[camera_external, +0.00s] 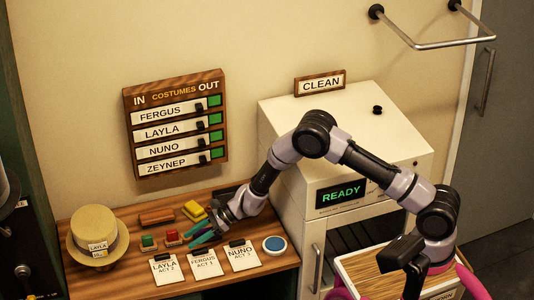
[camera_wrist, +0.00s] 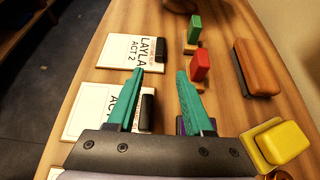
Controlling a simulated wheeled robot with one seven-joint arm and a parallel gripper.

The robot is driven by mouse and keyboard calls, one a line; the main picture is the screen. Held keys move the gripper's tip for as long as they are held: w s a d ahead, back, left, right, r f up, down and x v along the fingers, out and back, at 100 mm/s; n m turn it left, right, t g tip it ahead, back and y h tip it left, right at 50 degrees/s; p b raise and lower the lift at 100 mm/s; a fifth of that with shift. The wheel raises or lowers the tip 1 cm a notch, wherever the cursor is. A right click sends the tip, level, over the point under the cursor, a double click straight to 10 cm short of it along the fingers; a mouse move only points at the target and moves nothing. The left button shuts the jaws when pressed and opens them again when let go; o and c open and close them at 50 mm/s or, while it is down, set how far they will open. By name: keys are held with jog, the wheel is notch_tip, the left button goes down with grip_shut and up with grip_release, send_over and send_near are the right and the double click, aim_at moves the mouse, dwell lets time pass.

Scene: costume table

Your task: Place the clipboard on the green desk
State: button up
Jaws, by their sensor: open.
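Three small white clipboards with dark clips lie in a row on the wooden table's front part: one reading LAYLA ACT 2 (camera_external: 164,271), one reading FERGUS ACT 1 (camera_external: 205,264) and one reading NUNO (camera_external: 243,258). In the wrist view the LAYLA clipboard (camera_wrist: 122,50) lies just beyond and left of my fingertips, and a second clipboard (camera_wrist: 88,108) is partly covered by my left finger. My gripper (camera_external: 199,236) has teal fingers, which are apart with nothing between them; it also shows in the wrist view (camera_wrist: 161,76). I cannot make out a green desk.
A white cabinet (camera_external: 285,130) marked READY stands to the right.

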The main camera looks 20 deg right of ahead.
jog(key=shift+v, duration=1.65)
